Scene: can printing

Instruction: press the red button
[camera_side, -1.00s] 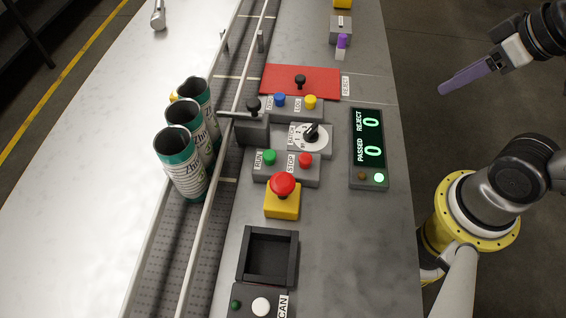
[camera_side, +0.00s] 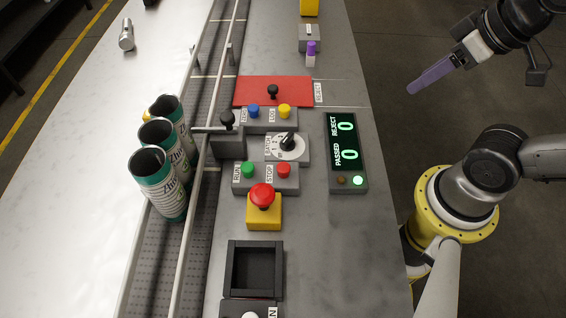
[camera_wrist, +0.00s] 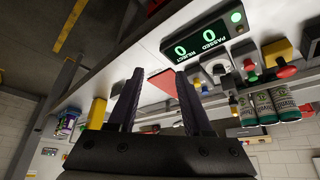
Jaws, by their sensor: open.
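Two red buttons show in the side view. A small flat red button (camera_side: 283,171) sits by the STOP label on a grey box, right of a green RUN button (camera_side: 248,170). A large red mushroom button (camera_side: 262,195) stands on a yellow box (camera_side: 264,214) just below that; it also shows in the wrist view (camera_wrist: 285,68). My gripper (camera_side: 411,90) is off the right of the bench, well away from both. In the wrist view its two dark fingers (camera_wrist: 160,74) are apart with nothing between them.
A display (camera_side: 345,147) reading 0 and 0 stands between the controls and my arm. A dial (camera_side: 291,146), blue and yellow buttons, and a black lever (camera_side: 227,121) are near the red buttons. A black tray (camera_side: 255,270) lies below.

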